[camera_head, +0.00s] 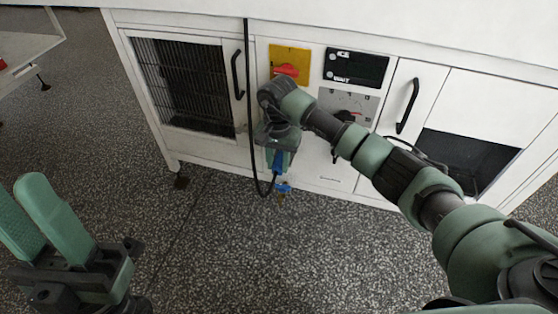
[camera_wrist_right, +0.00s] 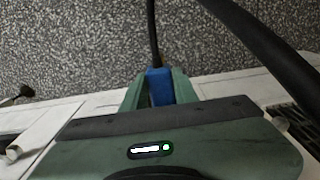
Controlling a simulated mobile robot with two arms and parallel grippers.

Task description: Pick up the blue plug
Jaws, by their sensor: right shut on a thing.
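The blue plug (camera_head: 278,163) is low in front of the white machine's front panel. In the right wrist view the plug (camera_wrist_right: 159,86) sits between the two green fingers of my right gripper (camera_wrist_right: 160,92), with a black cable (camera_wrist_right: 153,35) running from its end. My right gripper (camera_head: 283,162) is shut on the plug. The cable (camera_head: 249,100) hangs down the machine front and loops up to the plug. My left gripper (camera_head: 38,225) is at the lower left, open and empty, far from the plug, with one finger partly cut off by the picture edge.
The white machine (camera_head: 210,25) has a grille (camera_head: 185,85), a yellow panel with a red switch (camera_head: 287,66), a black display (camera_head: 356,68) and door handles. The speckled floor (camera_head: 225,250) in front is clear.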

